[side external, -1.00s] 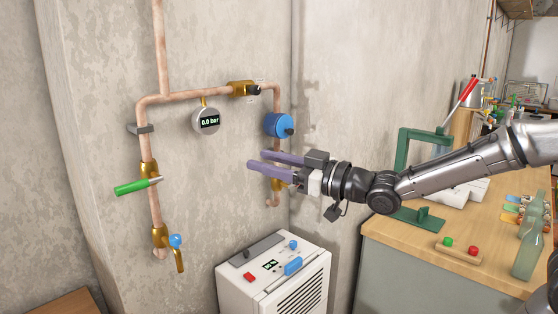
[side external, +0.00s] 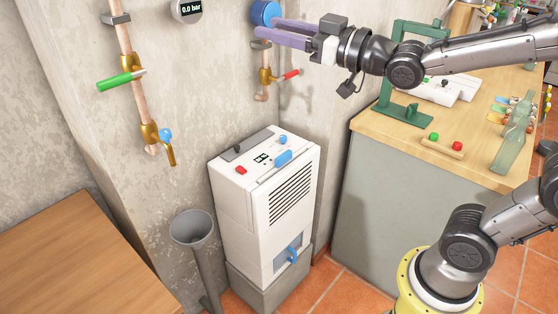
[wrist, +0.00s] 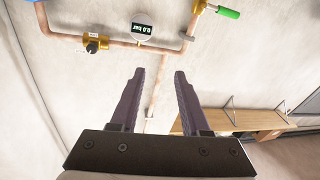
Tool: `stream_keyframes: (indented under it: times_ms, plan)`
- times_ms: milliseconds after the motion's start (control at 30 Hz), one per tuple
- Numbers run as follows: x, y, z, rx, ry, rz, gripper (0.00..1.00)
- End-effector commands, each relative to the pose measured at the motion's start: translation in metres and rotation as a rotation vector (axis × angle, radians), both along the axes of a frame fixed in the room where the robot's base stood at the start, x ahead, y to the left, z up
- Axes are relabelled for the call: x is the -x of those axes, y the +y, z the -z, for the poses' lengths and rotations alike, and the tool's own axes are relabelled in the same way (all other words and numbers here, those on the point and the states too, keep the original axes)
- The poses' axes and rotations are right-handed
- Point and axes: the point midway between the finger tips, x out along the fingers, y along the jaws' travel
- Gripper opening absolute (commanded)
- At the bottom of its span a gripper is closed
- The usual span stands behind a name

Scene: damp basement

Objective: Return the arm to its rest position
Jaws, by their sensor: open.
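My gripper (side external: 268,29) is in the upper middle of the side view, with two purple fingers apart and nothing between them. Its fingertips are close to the blue round housing (side external: 264,13) on the copper pipe; I cannot tell whether they touch. The red-handled valve (side external: 289,75) is below the fingers. In the wrist view my gripper (wrist: 157,73) shows both fingers spread, with bare wall and pipe beyond. The gauge (wrist: 142,29) reads 0.0 bar and appears upside down there. No marker of the rest position is visible.
A workbench (side external: 375,128) with a green stand (side external: 403,113) and bottles is below and right of my arm. A white dehumidifier-like unit (side external: 235,185) stands on a grey block below. The green-handled valve (side external: 121,81) is on the left pipe. Open air lies above the unit.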

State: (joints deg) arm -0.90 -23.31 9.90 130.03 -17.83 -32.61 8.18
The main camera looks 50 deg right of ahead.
Motion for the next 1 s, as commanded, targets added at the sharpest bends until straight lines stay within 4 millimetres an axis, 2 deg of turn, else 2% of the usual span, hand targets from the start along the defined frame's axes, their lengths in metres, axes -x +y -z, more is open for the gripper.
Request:
stream_keyframes:
  times_ms: [67, 267, 467, 600, 700, 833, 1000]
  plan:
    - [0.021, -0.011, -0.003, -0.008, 0.036, 0.046, 0.46]
    - [0.067, -0.037, 0.038, -0.025, 0.272, 0.158, 0.46]
    - [0.127, -0.049, 0.102, -0.042, 0.587, 0.228, 0.46]
    - [0.173, -0.049, 0.147, -0.046, 0.822, 0.243, 0.46]
    - [0.202, -0.046, 0.172, -0.043, 0.973, 0.241, 0.46]
    - [0.227, -0.043, 0.192, -0.034, 1.113, 0.234, 0.46]
    - [0.237, -0.043, 0.198, -0.022, 1.171, 0.229, 0.46]
